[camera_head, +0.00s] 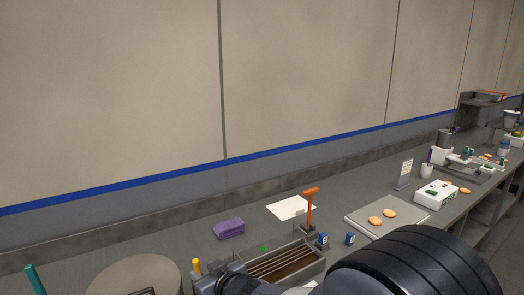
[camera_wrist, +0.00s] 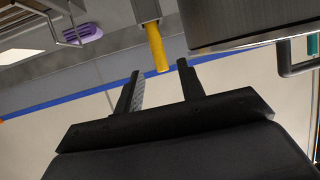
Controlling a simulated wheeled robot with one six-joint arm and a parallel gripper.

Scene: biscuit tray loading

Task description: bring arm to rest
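My gripper (camera_wrist: 158,70) shows in the wrist view with its two black fingers spread apart. No object is clamped between them. A yellow cylinder (camera_wrist: 156,47) appears just past the fingertips, with a gap to each finger; its exact distance is hard to tell. The same yellow piece seems to stand in the head view (camera_head: 196,266), near the bottom edge. My dark arm link fills the lower right of the head view and hides part of the bench. My gripper's fingers are not clear in the head view.
A slatted tray (camera_head: 318,268) lies beside an orange-topped post (camera_head: 310,208). A large round pot (camera_wrist: 230,22) is close to the fingers on the right. A purple block (camera_head: 229,228), white paper (camera_head: 282,208) and a board with two biscuits (camera_head: 409,222) lie behind.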

